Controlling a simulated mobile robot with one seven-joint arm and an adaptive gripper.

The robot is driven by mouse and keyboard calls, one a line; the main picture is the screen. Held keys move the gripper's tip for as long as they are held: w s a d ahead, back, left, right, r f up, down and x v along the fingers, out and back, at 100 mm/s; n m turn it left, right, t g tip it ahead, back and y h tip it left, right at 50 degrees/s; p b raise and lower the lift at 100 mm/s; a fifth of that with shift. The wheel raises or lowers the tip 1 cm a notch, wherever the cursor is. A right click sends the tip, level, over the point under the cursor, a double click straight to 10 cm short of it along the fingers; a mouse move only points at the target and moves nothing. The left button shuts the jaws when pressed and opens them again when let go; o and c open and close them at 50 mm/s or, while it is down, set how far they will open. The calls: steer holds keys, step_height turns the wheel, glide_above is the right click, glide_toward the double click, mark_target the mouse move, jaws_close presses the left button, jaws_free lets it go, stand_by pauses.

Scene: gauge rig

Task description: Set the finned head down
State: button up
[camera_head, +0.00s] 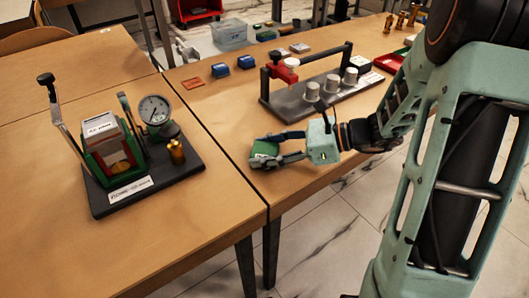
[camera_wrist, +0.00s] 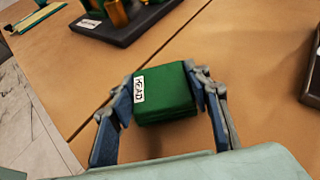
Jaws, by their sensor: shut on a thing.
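The finned head is a green block with a white label reading HEAD, seen in the wrist view (camera_wrist: 172,98) and, smaller, in the head view (camera_head: 264,147). My gripper (camera_head: 266,153) is shut on it, with one finger along each side, as the wrist view also shows (camera_wrist: 164,92). The block is over the right table near its left edge. I cannot tell whether its underside touches the wood. Its fins are not clear in either view.
The gauge rig (camera_head: 143,180) stands on the left table, with a dial, levers and a brass part. A dark rack (camera_head: 318,103) with grey knobs and a red clamp stands behind my gripper. Blue blocks (camera_head: 220,70) lie farther back. Bare wood surrounds the block.

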steer(key=o, duration=1.3)
steer(key=shift+f, duration=0.1)
steer(key=shift+o, duration=0.2)
steer(key=shift+d+r, duration=0.1)
steer(key=shift+r, duration=0.2)
steer(key=p+v, duration=0.3)
steer(key=v, duration=0.8)
steer(key=shift+s+d+r, duration=0.1)
steer(key=shift+d+r, duration=0.05)
steer(key=shift+d, duration=0.25)
